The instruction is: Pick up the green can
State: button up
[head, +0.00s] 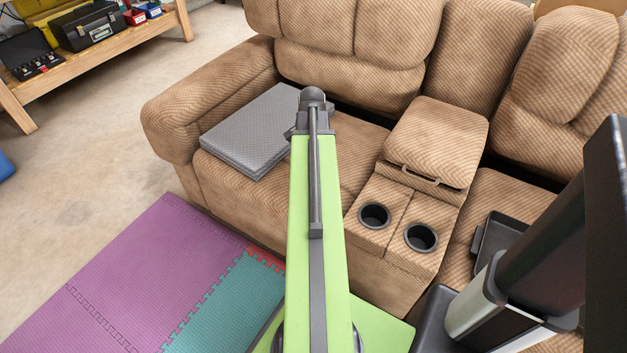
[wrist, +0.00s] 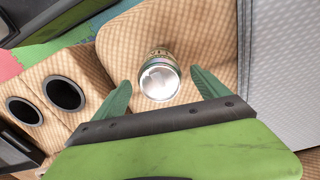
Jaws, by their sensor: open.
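The can (wrist: 160,78) stands on the tan recliner seat in the wrist view, seen mostly from its silver top, with a narrow strip of its printed side showing. My gripper (wrist: 160,90) is open, with one green finger on each side of the can's near part and a gap to each. I cannot tell how far above the seat the fingertips are. In the head view my own arm covers the place where the can stands, and the fingers are hidden too.
Grey folded mats (head: 252,130) lie on the seat, left of my arm in the head view. A console with two cup holders (head: 374,215) stands to its right. The sofa backrest (head: 350,75) rises behind. Purple floor mats (head: 130,270) lie in front. A wooden bench (head: 100,55) holds toolboxes.

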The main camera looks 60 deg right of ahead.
notch_tip(320, 180, down, 2)
jog(key=shift+f+b, duration=0.25)
jog(key=shift+b, duration=0.3)
jog(key=shift+r, duration=0.15)
grip_shut()
